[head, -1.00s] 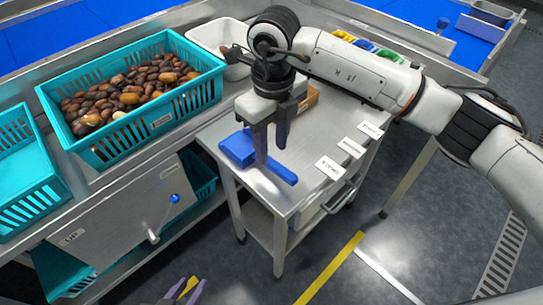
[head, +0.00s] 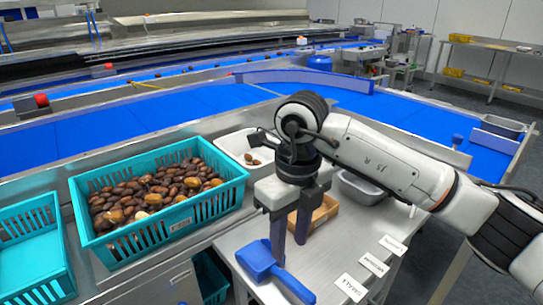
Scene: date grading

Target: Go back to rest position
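My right gripper (head: 290,237) points down over the metal side table, its two purple-grey fingers apart with nothing visible between them. One finger hangs beside the blue scoop (head: 257,260), which lies on the table with its handle toward the front; I cannot tell if they touch. My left gripper is not in the head view. The teal crate (head: 213,208) full of brown dates (head: 150,192) stands to the left of my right gripper.
A white tub (head: 233,144) with a few dates stands behind my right gripper. A cardboard box (head: 322,211) and a grey tray (head: 362,189) are close to its right. Label cards (head: 374,264) lie along the table's right side. An empty teal crate (head: 32,255) is at far left. Blue conveyors run behind.

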